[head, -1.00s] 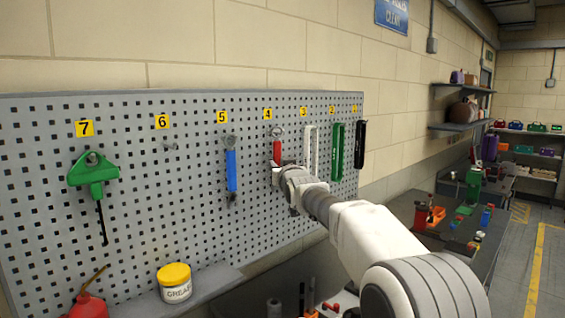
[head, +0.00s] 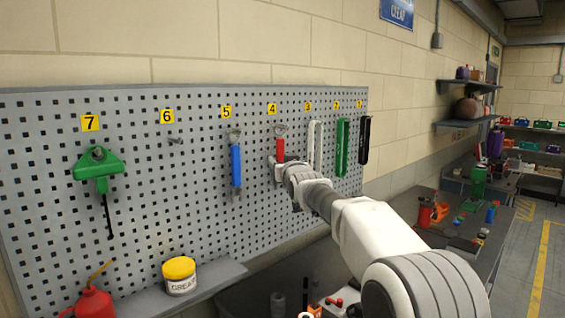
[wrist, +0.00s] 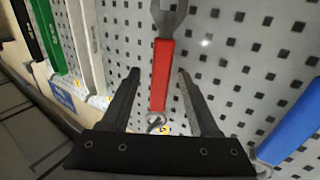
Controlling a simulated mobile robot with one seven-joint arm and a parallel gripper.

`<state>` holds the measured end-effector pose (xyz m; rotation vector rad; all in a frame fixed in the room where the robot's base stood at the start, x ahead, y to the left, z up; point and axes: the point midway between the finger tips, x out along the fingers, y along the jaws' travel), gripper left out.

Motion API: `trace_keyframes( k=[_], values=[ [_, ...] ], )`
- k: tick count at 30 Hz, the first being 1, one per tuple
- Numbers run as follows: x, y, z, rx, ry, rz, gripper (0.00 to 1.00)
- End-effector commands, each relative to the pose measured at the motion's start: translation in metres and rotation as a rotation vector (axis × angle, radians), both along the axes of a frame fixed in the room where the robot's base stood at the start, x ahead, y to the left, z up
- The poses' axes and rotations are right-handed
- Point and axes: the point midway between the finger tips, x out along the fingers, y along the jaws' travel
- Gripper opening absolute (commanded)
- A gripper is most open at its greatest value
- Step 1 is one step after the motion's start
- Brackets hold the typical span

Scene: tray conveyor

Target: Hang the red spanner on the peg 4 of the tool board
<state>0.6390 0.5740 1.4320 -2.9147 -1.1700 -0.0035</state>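The red spanner (head: 281,148) hangs upright at peg 4 of the tool board (head: 330,212), its ring end up beneath the yellow label 4 (head: 271,109). The peg itself is mostly hidden by the ring. My gripper (head: 277,166) is at the spanner's lower part, which it hides in the head view. In the wrist view, where the board appears upside down, my gripper (wrist: 158,72) is open. Its two fingers stand on either side of the red handle (wrist: 162,75) with gaps showing. The ring end (wrist: 156,121) is low in that view.
A blue spanner (head: 236,166) hangs at peg 5, left of the red one. White (head: 315,145), green (head: 342,145) and black (head: 364,140) tools hang close on the right. Peg 6 (head: 175,141) is empty. A green tool (head: 98,165) hangs at peg 7.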

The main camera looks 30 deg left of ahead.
Motion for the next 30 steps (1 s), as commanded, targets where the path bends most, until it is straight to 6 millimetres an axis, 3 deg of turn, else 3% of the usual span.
trace_keyframes(
  k=[14,30],
  values=[
    [-0.006,-0.006,-0.002,-0.002,0.002,0.0,0.64],
    [-0.059,-0.057,-0.003,-0.001,0.001,-0.001,0.64]
  ],
)
